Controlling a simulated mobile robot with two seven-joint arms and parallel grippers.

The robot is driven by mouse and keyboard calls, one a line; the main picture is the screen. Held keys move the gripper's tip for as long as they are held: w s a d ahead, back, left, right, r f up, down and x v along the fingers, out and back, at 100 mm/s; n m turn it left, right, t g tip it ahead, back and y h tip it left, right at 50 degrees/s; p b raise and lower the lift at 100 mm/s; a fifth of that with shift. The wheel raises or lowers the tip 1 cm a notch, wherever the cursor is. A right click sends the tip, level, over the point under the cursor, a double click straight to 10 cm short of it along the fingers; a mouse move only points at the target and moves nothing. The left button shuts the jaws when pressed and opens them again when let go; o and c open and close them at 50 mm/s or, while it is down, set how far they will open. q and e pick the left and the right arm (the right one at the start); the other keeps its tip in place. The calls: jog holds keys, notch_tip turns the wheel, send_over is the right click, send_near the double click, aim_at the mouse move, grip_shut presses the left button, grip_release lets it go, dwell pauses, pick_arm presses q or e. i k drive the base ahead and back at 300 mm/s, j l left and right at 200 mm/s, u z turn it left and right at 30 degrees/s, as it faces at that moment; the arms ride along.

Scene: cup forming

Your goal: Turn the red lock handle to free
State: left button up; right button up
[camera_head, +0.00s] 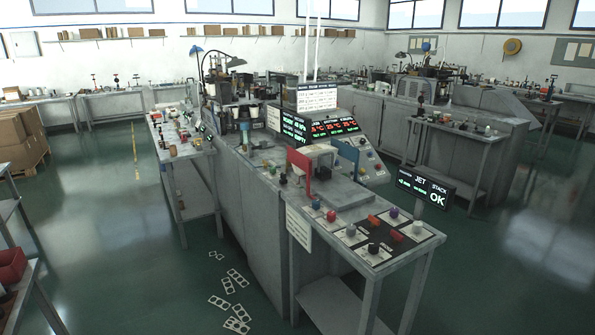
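Red parts show on the near end of the grey machine bench, and I cannot tell for sure which is the lock handle. A red upright bracket (301,172) stands at the left of a grey block. A small round red knob (331,215) sits on a pale plate in front of it. Orange-red pieces (374,220) lie farther right on the dark panel. All are small and their turn position cannot be read. Neither of my grippers is in view.
The machine bench (349,208) carries dark, grey and purple knobs. A display (426,187) reads "JET STACK OK". A side table (183,155) stands left, and another bench (460,130) behind right. Pale flat pieces (236,279) lie on the floor. Green floor is open left and right.

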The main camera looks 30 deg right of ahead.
aim_at(397, 237)
jog(key=z, duration=1.8)
jog(key=i+u, duration=0.15)
